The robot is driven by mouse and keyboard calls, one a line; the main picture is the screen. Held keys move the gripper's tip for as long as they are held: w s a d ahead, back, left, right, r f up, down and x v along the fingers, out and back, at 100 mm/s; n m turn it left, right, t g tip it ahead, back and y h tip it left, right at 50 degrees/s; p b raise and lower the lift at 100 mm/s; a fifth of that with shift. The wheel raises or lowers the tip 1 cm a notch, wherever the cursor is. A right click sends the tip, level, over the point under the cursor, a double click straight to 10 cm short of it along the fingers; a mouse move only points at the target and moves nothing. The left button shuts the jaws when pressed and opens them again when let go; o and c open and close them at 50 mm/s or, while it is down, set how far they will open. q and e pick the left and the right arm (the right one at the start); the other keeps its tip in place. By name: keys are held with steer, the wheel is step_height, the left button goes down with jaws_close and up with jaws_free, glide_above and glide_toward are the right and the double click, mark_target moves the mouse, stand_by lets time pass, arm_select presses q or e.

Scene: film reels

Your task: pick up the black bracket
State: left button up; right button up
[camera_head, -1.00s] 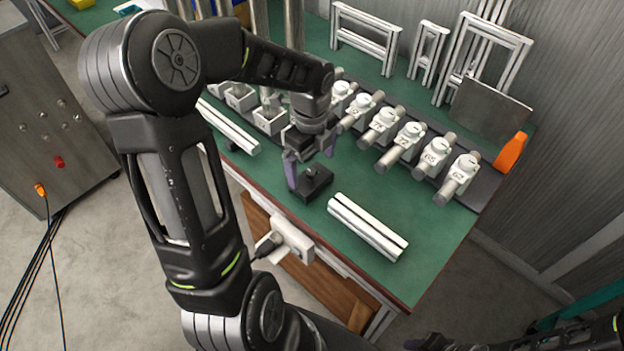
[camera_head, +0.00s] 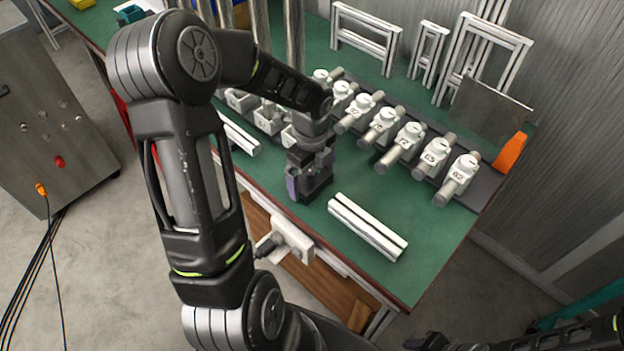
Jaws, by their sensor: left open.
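The black bracket (camera_head: 314,190) stands on the green tabletop near the table's front edge. It is mostly hidden behind my left gripper (camera_head: 310,178), which points down right at it. The gripper's purple-grey fingers are open, one on the left side of the bracket and the other on its far right side. Whether the fingers touch the bracket cannot be told. Dark parts of my right arm show at the lower right edge, its gripper (camera_head: 430,342) only in part.
White bars (camera_head: 367,227) lie to the right of the bracket, and more white bars (camera_head: 240,138) lie to its left. A row of numbered white fixtures (camera_head: 411,136) runs behind. An orange block (camera_head: 510,152) and white frames (camera_head: 485,55) stand farther back. The green table (camera_head: 425,215) is clear at front right.

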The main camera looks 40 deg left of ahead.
arm_select(q)
steer(key=shift+c, duration=0.2)
steer(key=c, duration=1.4)
